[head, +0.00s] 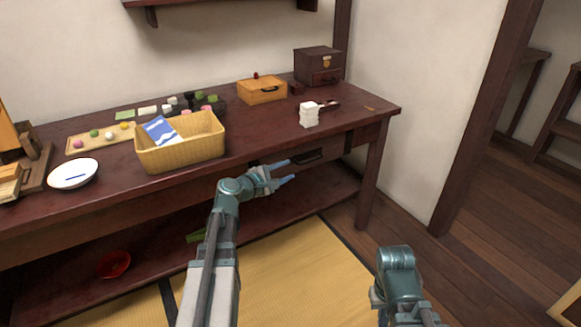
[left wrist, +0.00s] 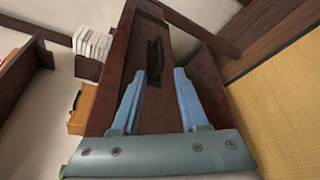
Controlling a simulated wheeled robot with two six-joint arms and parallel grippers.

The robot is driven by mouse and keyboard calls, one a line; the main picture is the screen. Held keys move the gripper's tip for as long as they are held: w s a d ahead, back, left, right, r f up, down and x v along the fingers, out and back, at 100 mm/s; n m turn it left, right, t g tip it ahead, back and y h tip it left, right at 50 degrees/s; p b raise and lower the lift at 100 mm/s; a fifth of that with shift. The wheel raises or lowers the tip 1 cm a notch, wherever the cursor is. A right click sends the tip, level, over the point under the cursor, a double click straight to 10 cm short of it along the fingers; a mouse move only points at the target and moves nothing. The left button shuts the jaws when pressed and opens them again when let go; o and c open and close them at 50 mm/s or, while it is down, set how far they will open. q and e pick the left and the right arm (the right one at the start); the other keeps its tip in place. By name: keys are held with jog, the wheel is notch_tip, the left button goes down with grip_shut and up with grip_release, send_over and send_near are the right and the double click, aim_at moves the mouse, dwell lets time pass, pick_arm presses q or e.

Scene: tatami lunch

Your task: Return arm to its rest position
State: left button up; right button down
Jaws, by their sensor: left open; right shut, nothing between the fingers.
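My left gripper (head: 290,170) is open and empty in front of the table's drawer, its fingers pointing right along the table front. In the left wrist view its two blue fingers (left wrist: 166,78) stand apart, with the drawer's dark handle (left wrist: 155,58) beyond their tips. The drawer handle (head: 309,157) also shows in the head view, just right of the fingertips. I cannot tell whether they touch it. Part of my right arm (head: 398,275) shows at the lower right of the head view, but its gripper fingers are not visible.
The dark red table (head: 240,135) holds a wicker basket (head: 180,155), a white plate (head: 73,174), a small orange chest (head: 262,90) and a white stack (head: 309,116). A lower shelf (head: 300,192) lies below the drawer. Tatami floor (head: 300,270) is clear ahead.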

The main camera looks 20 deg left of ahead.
pick_arm(q)
jog(key=shift+d, duration=0.1)
jog(key=s+d+f+m+g+h, duration=0.1)
jog(key=s+d+f+m+g, duration=0.25)
jog(key=d, duration=0.35)
jog(key=s+d+f+m+g, duration=0.2)
jog(key=d+f+m, duration=0.15)
jog(key=d, duration=0.25)
jog(key=s+d+f+m+g+h, duration=0.1)
jog(key=s+d+f+m+g, duration=0.15)
jog(key=d+m, duration=0.35)
jog(key=s+d+f+m+g+y+p, duration=0.1)
jog(key=s+d+f+m+g+y, duration=0.1)
jog(key=s+m+y, duration=0.3)
jog(key=s+d+f+m+g, duration=0.2)
jog(key=s+m+g, duration=0.1)
jog(key=s, duration=0.4)
jog(key=s+d+f+m+g+y+p, duration=0.1)
jog(key=s+d+f+m+g+y, duration=0.2)
jog(key=s, duration=0.4)
notch_tip(320, 180, up, 39)
jog(key=a+t+p, duration=0.1)
jog(key=p, duration=3.6)
jog(key=shift+w+a+p, duration=0.2)
jog(key=shift+w+p, duration=0.05)
jog(key=shift+p, duration=0.05)
